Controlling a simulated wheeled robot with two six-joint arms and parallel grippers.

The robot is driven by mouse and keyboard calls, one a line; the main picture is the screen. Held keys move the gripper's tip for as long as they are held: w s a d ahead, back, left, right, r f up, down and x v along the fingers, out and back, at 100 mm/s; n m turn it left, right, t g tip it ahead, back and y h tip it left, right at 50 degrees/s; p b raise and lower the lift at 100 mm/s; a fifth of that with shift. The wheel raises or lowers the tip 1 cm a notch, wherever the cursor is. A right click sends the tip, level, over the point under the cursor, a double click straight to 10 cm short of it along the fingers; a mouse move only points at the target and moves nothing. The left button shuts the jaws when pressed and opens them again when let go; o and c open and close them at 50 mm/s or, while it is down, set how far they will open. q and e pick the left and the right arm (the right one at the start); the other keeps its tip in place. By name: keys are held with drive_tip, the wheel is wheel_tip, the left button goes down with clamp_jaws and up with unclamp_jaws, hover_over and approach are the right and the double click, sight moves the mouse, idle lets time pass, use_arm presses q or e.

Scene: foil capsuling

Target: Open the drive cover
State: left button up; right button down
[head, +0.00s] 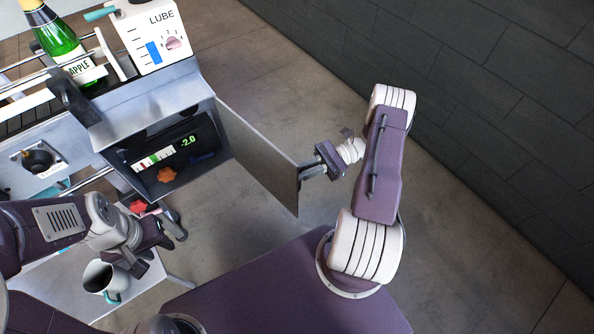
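The drive cover (258,155) is a flat grey panel on the front of the metal machine. It stands swung wide open, out to the right of the housing. The open housing (130,120) shows a dark interior with a display reading -2.0, a coloured scale and an orange knob (167,175). My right gripper (308,168) is at the cover's free edge; its fingertips are partly hidden by the panel, so its grip is unclear. My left gripper (152,240) is below the housing, above and beside the mug, apart from the cover. Its finger opening is unclear.
A white LUBE box (153,35) with a dial and a green bottle (58,36) stand on top of the machine. A mug (101,277) stands on a light side table (165,283) at lower left. Red and dark items lie near the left gripper.

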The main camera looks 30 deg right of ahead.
use_arm(q)
drive_tip(key=shift+d, duration=0.3)
use_arm(e)
drive_tip(key=shift+w+d, duration=0.1)
drive_tip(key=shift+d, duration=0.2)
drive_tip(key=c, duration=1.7)
unclamp_jaws()
